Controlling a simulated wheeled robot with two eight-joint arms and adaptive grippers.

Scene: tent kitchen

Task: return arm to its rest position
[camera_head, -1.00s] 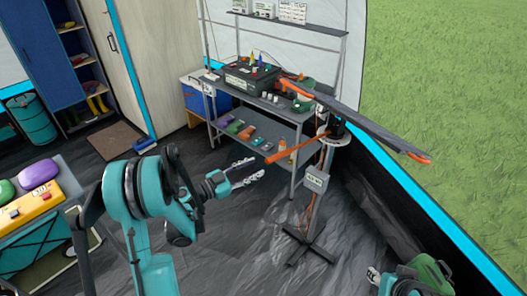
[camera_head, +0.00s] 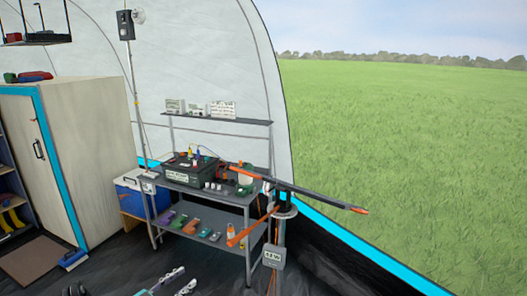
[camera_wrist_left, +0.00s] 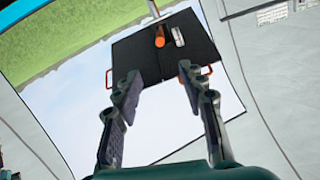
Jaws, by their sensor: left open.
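My left gripper (camera_head: 172,282) shows only at the bottom edge of the head view, its metal fingertips apart, over the dark floor in front of the grey workbench. The rest of the left arm is cut off below the picture. In the left wrist view the two dark fingers of the left gripper (camera_wrist_left: 158,85) are spread with nothing between them. My right gripper is not in view.
The grey workbench (camera_head: 205,187) holds a dark green box (camera_head: 188,168) and small items. A stand with a long dark bar (camera_head: 310,194) is right of it. A blue cooler (camera_head: 140,197) and wooden cabinet (camera_head: 85,150) stand left. The wrist view shows a black panel (camera_wrist_left: 198,48) beyond the fingers.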

